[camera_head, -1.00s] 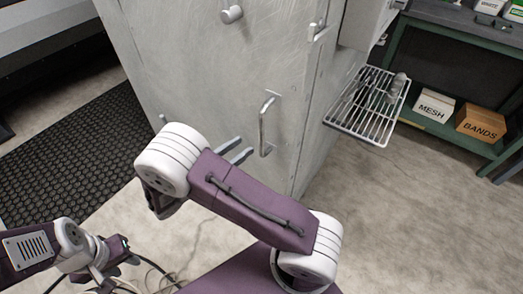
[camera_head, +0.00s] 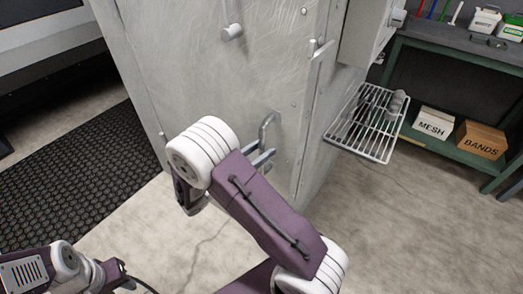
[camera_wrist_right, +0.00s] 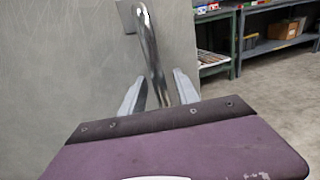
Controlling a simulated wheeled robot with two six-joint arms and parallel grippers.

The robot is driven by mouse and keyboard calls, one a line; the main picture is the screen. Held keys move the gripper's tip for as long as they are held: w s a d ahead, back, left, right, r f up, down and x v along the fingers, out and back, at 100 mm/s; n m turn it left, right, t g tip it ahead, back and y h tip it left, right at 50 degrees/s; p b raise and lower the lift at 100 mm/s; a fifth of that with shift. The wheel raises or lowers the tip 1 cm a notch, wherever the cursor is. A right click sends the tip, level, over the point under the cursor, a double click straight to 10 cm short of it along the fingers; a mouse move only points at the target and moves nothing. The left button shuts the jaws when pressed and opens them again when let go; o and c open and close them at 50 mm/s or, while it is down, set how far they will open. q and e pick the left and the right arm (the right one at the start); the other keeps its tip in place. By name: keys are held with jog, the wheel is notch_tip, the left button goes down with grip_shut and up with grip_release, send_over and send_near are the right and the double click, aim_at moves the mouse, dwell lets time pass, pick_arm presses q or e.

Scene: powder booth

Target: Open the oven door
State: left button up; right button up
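The oven (camera_head: 190,70) is a tall grey metal cabinet. Its door looks shut, with a bar handle (camera_head: 266,124) low on its right side. My right gripper (camera_head: 262,158) is at the handle's lower part. In the right wrist view, the open fingers (camera_wrist_right: 159,88) stand on either side of the handle's bar (camera_wrist_right: 149,45), with gaps showing between finger and bar. The bar's lower end is hidden behind the gripper body. Part of my left arm shows at the lower left; its gripper fingers are not visible.
A wire rack (camera_head: 366,128) juts out right of the oven. A green shelf (camera_head: 450,150) beyond it holds a MESH box (camera_head: 433,123) and a BANDS box (camera_head: 481,139). A black mat (camera_head: 75,165) lies on the left. The floor at lower right is clear.

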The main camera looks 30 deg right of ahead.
grip_shut()
dwell(1.3)
